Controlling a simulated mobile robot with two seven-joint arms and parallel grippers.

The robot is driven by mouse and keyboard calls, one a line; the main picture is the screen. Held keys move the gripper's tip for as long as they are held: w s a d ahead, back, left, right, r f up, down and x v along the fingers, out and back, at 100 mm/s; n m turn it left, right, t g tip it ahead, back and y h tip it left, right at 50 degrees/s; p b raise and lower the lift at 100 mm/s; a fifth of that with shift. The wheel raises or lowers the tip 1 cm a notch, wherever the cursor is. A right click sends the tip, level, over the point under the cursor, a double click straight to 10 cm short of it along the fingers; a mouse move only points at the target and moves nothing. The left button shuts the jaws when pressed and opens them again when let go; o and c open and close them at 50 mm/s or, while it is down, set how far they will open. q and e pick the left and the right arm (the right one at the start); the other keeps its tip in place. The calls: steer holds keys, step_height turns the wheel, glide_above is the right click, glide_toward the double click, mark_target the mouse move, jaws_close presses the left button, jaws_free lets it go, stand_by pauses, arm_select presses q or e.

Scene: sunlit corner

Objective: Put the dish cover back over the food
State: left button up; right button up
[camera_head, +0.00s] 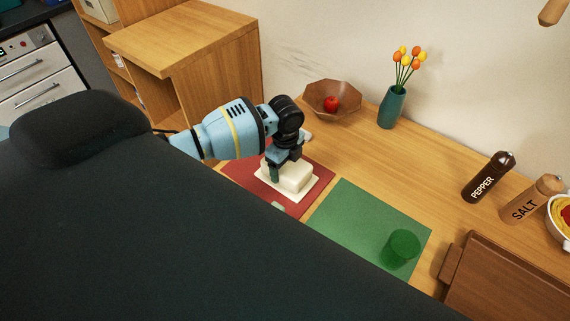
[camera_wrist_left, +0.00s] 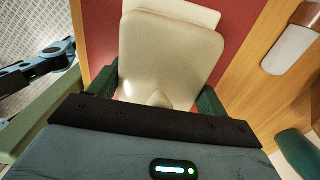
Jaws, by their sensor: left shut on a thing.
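The dish cover (camera_head: 292,175), a smooth cream block, is at the white dish (camera_head: 305,196) on the red mat (camera_head: 236,172). It looks level and on or just above the dish; I cannot tell if they touch. My left gripper (camera_head: 286,164) comes down from above and is shut on the cover. In the left wrist view the cover (camera_wrist_left: 170,50) sits between the two dark green fingers, with a pale dish edge (camera_wrist_left: 190,9) beyond it. No food shows at the dish; anything under the cover is hidden. My right gripper is not in view.
A green mat (camera_head: 352,220) with a green cup (camera_head: 402,248) lies to the right. Behind stand a wooden bowl (camera_head: 345,112) with a red apple and a teal vase (camera_head: 391,106). Pepper (camera_head: 488,177) and salt (camera_head: 532,199) mills and a brown board (camera_head: 510,285) are farther right.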

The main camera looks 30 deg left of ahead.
arm_select(q)
steer(key=shift+f, duration=0.3)
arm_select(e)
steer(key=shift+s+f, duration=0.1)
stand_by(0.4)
arm_select(q)
steer(key=o, duration=1.1)
steer(key=shift+r+p, duration=0.55)
steer(key=shift+r, duration=3.45)
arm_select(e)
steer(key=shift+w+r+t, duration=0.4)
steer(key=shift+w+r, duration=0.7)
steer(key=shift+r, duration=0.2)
